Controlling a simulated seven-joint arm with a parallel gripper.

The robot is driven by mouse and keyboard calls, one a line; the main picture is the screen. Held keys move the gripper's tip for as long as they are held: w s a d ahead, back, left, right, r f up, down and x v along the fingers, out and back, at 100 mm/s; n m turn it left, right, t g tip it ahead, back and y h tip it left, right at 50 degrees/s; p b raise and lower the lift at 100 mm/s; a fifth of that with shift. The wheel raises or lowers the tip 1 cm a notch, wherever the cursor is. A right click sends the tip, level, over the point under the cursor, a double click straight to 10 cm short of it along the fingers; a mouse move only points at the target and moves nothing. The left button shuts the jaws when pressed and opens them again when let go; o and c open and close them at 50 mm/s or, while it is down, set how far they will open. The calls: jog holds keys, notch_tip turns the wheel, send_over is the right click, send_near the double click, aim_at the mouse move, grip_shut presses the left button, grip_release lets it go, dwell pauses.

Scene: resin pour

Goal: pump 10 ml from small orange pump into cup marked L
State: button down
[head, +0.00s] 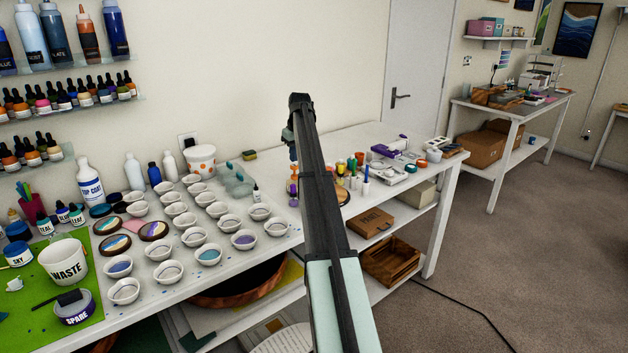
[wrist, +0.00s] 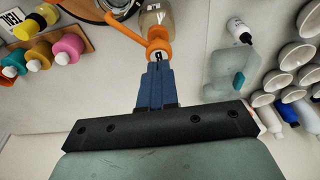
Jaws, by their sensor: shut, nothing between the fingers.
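The small orange pump (wrist: 160,42) sits on a clear bottle (wrist: 156,16) in the wrist view. My gripper (wrist: 157,66) is shut and empty. Its blue fingertips are right at the pump's head in that picture; I cannot tell whether they touch it. In the head view my arm hides most of this spot, and my gripper (head: 292,160) points down over the table there. Several small white cups (head: 208,256) stand in rows left of my arm. No letter L is readable on any of them.
A WASTE tub (head: 67,262) and a SPARE jar (head: 77,311) stand on the green mat (head: 30,335) at the left. A white bottle with a black tip (wrist: 238,28) stands near the pump. Coloured bottles (wrist: 67,47) stand on its other side.

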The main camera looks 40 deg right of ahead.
jog(key=shift+f, duration=0.6)
jog(key=shift+f, duration=0.8)
jog(key=shift+r, duration=1.1)
jog(key=shift+r, duration=2.9)
jog(key=shift+d, duration=0.1)
